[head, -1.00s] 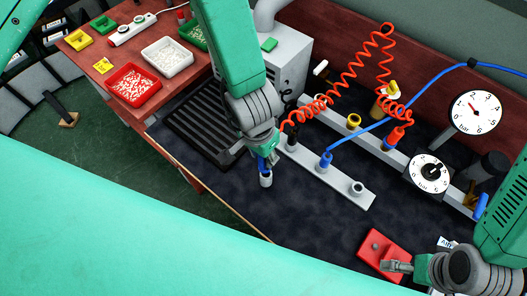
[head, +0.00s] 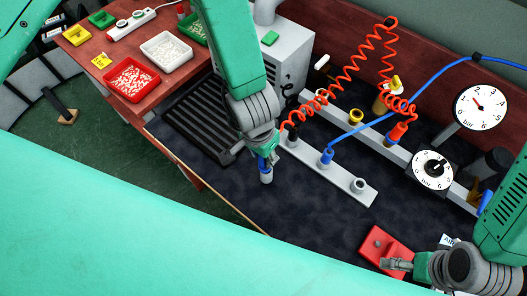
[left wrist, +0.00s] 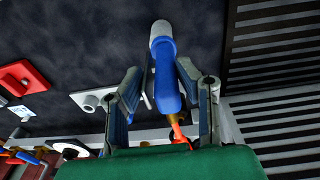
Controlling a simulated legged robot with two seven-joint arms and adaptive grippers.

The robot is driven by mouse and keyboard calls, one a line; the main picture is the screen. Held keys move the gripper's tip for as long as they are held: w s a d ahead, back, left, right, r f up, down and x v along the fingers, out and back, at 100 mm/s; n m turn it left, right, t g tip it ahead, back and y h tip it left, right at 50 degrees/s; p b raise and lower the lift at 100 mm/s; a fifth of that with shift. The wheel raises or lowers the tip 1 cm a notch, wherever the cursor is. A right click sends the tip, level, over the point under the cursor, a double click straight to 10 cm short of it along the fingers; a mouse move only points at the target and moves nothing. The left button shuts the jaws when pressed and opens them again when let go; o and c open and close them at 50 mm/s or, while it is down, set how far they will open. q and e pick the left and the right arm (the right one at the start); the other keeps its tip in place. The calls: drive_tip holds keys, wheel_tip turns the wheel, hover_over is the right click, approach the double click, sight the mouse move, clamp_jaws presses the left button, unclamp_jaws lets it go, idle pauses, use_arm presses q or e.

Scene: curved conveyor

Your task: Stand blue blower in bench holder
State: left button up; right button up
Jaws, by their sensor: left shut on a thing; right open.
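The blue blower (left wrist: 165,88), with a pale grey end (left wrist: 160,32), is in my left gripper (left wrist: 160,90). The gripper is shut around its blue body. In the head view my left gripper (head: 265,152) holds the blower (head: 266,174) tilted, pale end down, left of a light grey bench strip (head: 343,178). The strip has a black-topped socket, a blue fitting (head: 326,157) and an open-looking socket (head: 358,185). I cannot tell which is the blower's holder. My right gripper (head: 396,264) is open beside a red block (head: 378,245).
A coiled red hose (head: 345,75) rises from near my left gripper. A blue hose (head: 410,105) crosses the rear rail (head: 375,140). Two dial gauges (head: 480,107) stand right.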

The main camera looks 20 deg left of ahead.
use_arm(q)
drive_tip(key=shift+f+b, duration=0.3)
drive_tip(key=shift+f, duration=0.4)
drive_tip(key=o, duration=0.9)
drive_tip(key=shift+o, duration=0.2)
drive_tip(key=shift+r, duration=0.1)
wheel_tip(320, 180, up, 7)
drive_tip(key=shift+s+a+r, duration=0.15)
